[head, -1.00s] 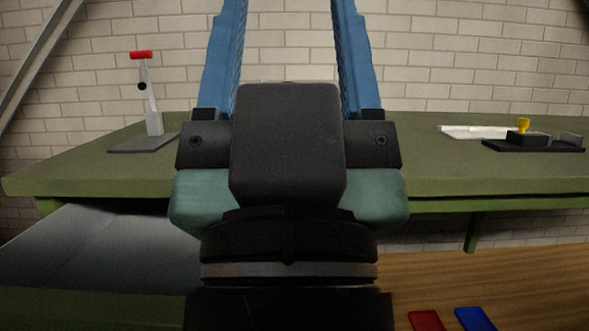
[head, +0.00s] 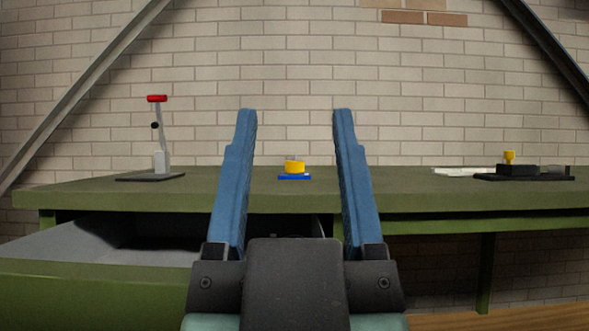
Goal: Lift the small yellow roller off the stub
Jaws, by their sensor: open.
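The small yellow roller (head: 294,168) sits low on a blue base (head: 294,177) on the green table, in the middle of the head view. A small pale tip, perhaps the stub, shows just above the roller. The rest of the stub is hidden. My gripper (head: 289,115) is open and empty, with its two blue fingers apart. In the picture the roller appears between the fingers, but it looks farther away on the table. I see no contact between the fingers and the roller.
A lever with a red handle (head: 157,99) stands on a dark plate at the table's left. A black fixture with a yellow knob (head: 509,157) and a white sheet (head: 463,171) lie at the right. A grey open drawer (head: 60,246) juts out at lower left. The green tabletop (head: 390,185) is otherwise largely clear.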

